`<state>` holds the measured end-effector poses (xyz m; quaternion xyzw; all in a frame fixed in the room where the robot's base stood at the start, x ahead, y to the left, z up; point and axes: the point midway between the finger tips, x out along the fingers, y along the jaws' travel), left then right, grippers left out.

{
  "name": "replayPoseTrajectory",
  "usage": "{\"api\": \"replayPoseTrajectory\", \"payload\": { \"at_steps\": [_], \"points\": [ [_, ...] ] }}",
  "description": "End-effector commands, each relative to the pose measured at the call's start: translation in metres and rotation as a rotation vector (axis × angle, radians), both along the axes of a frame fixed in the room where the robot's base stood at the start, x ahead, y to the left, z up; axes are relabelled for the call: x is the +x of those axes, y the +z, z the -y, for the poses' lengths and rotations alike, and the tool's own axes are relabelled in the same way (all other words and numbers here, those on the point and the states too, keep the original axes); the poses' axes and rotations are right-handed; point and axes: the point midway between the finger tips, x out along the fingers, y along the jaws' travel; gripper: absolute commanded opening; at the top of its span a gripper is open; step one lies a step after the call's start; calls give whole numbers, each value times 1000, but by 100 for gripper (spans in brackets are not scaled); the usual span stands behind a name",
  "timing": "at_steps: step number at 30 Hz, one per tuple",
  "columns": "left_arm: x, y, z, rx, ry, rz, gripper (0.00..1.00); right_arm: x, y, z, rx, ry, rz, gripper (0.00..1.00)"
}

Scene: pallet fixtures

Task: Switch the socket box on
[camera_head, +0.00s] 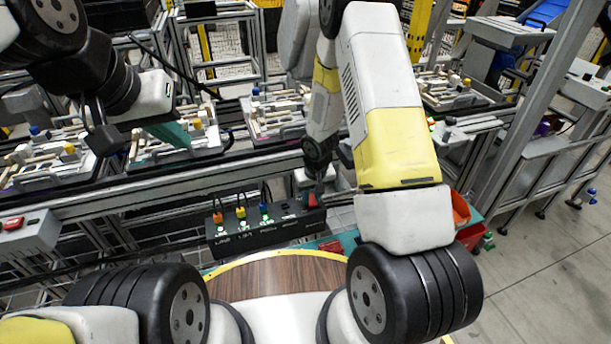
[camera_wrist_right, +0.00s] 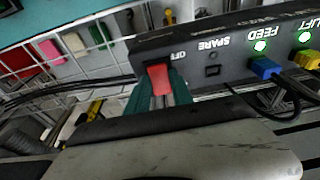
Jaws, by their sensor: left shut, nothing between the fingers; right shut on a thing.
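The black socket box (camera_head: 265,232) stands below the conveyor in the head view, with orange, yellow and blue plugs along it. In the right wrist view the socket box (camera_wrist_right: 205,66) appears upside down, with the labels OFF, SPARE, FEED and LIFT. Its red switch (camera_wrist_right: 159,80) is at the end beside OFF. My right gripper (camera_wrist_right: 160,92) has its green fingers shut on the red switch; in the head view this gripper (camera_head: 314,196) is at the box's right end, partly hidden by my arm. My left gripper (camera_head: 186,146) is shut and empty above the conveyor.
Green lights glow by the FEED plug (camera_wrist_right: 264,68) and the LIFT plug (camera_wrist_right: 306,60); the SPARE socket (camera_wrist_right: 212,71) is empty. Pallet fixtures (camera_head: 270,118) line the conveyor behind the box. Red bins (camera_head: 470,235) stand right of my right arm. A round wooden surface (camera_head: 275,278) lies in front.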

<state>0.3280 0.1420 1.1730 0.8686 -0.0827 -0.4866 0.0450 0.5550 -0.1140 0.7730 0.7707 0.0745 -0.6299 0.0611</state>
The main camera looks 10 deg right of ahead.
Motion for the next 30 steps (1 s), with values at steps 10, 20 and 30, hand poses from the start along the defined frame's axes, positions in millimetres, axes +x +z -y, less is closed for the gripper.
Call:
{"api": "replayPoseTrajectory", "payload": {
  "at_steps": [10,20,30],
  "points": [
    [0,0,0,0,0,0,0,-1,-1,1,-2,0,-3,45],
    [0,0,0,0,0,0,0,0,1,0,0,0,-1,49],
    [0,0,0,0,0,0,0,-8,46,2,1,-2,3,49]
  ]
}}
